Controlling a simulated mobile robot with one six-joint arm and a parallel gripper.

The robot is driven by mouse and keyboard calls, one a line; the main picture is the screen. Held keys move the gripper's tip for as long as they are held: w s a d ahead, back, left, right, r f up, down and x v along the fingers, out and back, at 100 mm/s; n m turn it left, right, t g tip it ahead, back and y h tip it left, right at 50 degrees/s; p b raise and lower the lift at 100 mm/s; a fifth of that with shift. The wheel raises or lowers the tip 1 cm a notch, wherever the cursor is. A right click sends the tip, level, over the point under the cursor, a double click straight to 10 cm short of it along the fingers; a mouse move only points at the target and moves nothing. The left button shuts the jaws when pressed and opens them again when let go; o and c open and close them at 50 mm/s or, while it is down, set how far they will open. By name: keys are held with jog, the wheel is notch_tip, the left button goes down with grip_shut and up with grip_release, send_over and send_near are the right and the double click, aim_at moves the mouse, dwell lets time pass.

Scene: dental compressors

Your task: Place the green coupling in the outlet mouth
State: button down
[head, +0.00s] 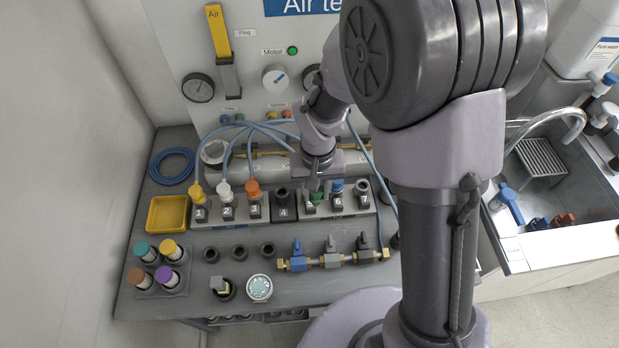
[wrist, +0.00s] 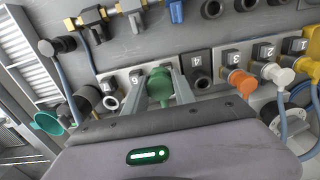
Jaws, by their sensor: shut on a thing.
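The green coupling (wrist: 160,84) is between the two fingers of my gripper (wrist: 161,92) in the wrist view, at the outlet block left of outlet 4. In the head view the green coupling (head: 316,198) shows just below my gripper (head: 317,184), at station 5; the fingers hide part of it. My gripper is shut on it. I cannot tell whether it is seated in a mouth or just above one. Outlet 4 (head: 282,196) has a dark, open mouth with no coupling, also seen in the wrist view (wrist: 202,82).
Yellow (head: 197,192), white (head: 225,190) and orange (head: 253,188) couplings with hoses stand at outlets 1 to 3. A blue coupling (head: 336,186) is close right of my gripper. Blue hoses arch behind.

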jog(key=w+f, duration=0.1)
jog(key=w, duration=0.1)
jog(key=w+f+b, duration=0.1)
jog(key=w+f, duration=0.1)
jog(key=w+a+f+b, duration=0.1)
jog(key=w, duration=0.1)
jog(key=shift+w+f, duration=0.25)
jog(key=shift+a+r, duration=0.1)
jog(key=shift+r, duration=0.1)
jog(key=shift+f+b, duration=0.55)
jog(key=shift+f, duration=0.05)
